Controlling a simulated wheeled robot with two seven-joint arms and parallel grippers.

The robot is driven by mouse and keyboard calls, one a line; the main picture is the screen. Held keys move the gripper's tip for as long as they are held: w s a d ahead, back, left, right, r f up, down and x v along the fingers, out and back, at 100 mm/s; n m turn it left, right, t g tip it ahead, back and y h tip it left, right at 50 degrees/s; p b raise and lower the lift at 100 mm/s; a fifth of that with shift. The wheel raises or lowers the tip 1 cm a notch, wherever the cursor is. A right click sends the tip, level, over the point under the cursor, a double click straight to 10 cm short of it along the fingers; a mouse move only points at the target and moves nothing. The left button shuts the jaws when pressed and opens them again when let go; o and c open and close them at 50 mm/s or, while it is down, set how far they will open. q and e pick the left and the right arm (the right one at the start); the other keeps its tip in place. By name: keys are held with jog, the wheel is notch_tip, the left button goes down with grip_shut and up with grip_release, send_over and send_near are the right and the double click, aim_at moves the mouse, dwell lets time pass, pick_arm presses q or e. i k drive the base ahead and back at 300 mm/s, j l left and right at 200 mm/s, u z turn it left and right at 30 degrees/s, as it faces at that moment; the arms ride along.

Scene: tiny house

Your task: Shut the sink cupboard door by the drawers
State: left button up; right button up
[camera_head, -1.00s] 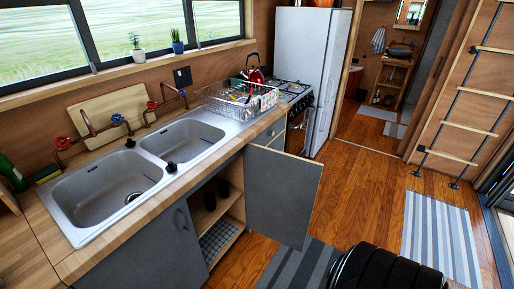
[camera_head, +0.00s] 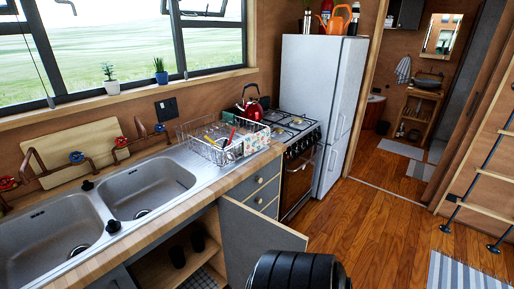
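The sink cupboard door (camera_head: 256,240) is a grey panel with a light wooden edge, and it stands open, swung out into the room. It hinges beside the drawers (camera_head: 263,190), which sit under the counter to its right. The open cupboard (camera_head: 160,265) shows a wooden shelf and two dark cups. A black rounded part of my arm covers the lower middle of the view, in front of the door's lower outer corner. Neither of my grippers shows, and the bottom of the door is hidden or out of frame.
The double sink (camera_head: 150,192) and dish rack (camera_head: 222,140) are on the counter above. The stove (camera_head: 300,165) and fridge (camera_head: 312,90) stand beyond the drawers. Wooden floor (camera_head: 385,225) is clear to the right, with a ladder (camera_head: 485,175) and striped rug (camera_head: 460,272) at the far right.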

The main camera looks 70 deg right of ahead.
aim_at(246, 233)
jog(key=k+l, duration=0.15)
jog(key=l, duration=0.25)
jog(key=k+l, duration=0.15)
jog(key=l, duration=0.3)
jog(key=k+l+u, duration=0.1)
jog(key=l, duration=0.3)
jog(key=k+l, duration=0.15)
jog(key=l, duration=0.25)
jog(key=k+l, duration=0.15)
jog(key=l, duration=0.25)
jog(key=k+l+u, duration=0.1)
jog(key=l, duration=0.3)
jog(key=k+l, duration=0.25)
jog(key=l, duration=0.15)
jog(key=k+l+u, duration=0.1)
jog(key=l, duration=0.3)
jog(key=k+l+z, duration=0.2)
jog(key=k+l, duration=0.15)
jog(key=l, duration=0.3)
jog(key=k+l+z, duration=0.1)
jog(key=k+l, duration=0.25)
jog(key=l, duration=0.35)
jog(key=k+l+z, duration=0.15)
jog(key=l, duration=0.15)
